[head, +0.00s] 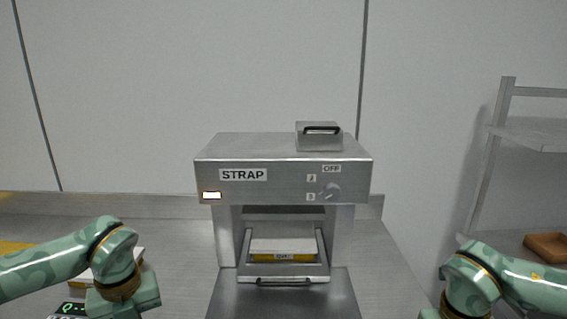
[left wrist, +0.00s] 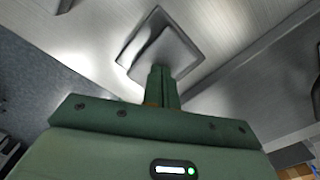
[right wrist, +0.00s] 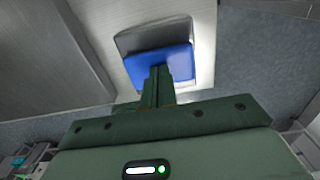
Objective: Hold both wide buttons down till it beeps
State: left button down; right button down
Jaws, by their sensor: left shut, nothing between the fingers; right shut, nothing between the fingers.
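A wide blue button (right wrist: 150,64) in a dark square surround shows in the right wrist view. My right gripper (right wrist: 158,70) is shut and empty, its fingertips over the near part of the blue face; I cannot tell whether they touch it. In the left wrist view a square grey plate with a dark rim (left wrist: 165,45) lies on the metal surface. My left gripper (left wrist: 160,70) is shut and empty, its tips over that plate's near edge; contact is unclear. No blue shows there. The head view shows neither button.
A steel machine marked STRAP (head: 283,178) stands ahead on the metal counter. It has a knob (head: 330,192), a lit white lamp (head: 212,195) and a pale box with a yellow band (head: 284,248) in its opening. A shelf (head: 540,133) stands at the right.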

pick_arm(q)
jog(key=shift+f, duration=0.35)
pick_arm(e)
jog(key=shift+f, duration=0.15)
dwell(0.5)
jog(key=shift+r, duration=0.45)
dwell(1.6)
